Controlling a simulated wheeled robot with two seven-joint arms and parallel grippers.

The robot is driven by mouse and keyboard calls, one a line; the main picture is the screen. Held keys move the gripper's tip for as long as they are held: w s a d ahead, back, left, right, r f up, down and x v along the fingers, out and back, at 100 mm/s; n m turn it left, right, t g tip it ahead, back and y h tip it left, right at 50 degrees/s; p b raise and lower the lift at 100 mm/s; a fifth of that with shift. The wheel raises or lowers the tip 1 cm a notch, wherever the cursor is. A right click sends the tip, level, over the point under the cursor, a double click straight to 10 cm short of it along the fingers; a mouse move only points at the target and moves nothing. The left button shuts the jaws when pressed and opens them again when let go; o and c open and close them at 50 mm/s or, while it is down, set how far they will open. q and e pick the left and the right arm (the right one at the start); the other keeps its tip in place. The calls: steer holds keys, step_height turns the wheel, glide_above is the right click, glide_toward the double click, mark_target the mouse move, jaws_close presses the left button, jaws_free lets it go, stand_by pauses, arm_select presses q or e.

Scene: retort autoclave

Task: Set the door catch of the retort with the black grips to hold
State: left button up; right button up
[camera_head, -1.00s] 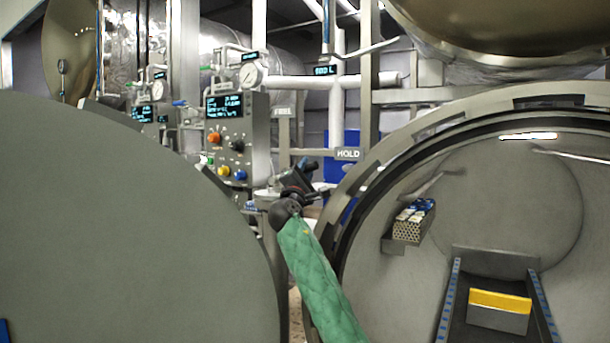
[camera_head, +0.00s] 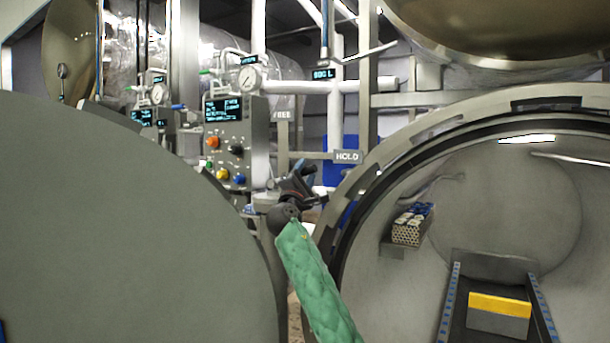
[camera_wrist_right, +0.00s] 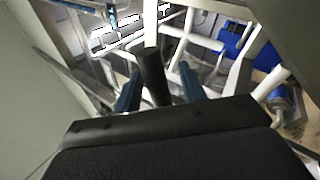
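My right gripper (camera_head: 306,168) is at the gap between the open round door (camera_head: 120,220) and the retort mouth (camera_head: 400,150), below the HOLD sign (camera_head: 347,157). The FREE sign (camera_head: 281,116) is further left and higher. In the right wrist view, a black cylindrical grip (camera_wrist_right: 152,76) stands between my two blue fingers (camera_wrist_right: 159,88). The fingers are apart, with a gap showing on the grip's right side; contact on the left is unclear. In the head view the catch is mostly hidden by my gripper. My left gripper is not in view.
A control panel (camera_head: 224,140) with coloured knobs and a gauge (camera_head: 249,78) stands behind the door. The retort holds a rail track (camera_head: 490,262) with a yellow-topped block (camera_head: 499,305). Door edge and retort rim flank my right arm closely.

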steer(key=shift+s+a+f, duration=0.1)
steer(key=shift+s, duration=0.05)
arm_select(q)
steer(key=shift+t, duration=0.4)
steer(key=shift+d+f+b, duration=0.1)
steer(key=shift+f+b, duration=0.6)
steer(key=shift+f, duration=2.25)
arm_select(e)
steer(key=v, duration=0.7)
steer(key=shift+s, duration=0.2)
steer(key=shift+f, duration=0.1)
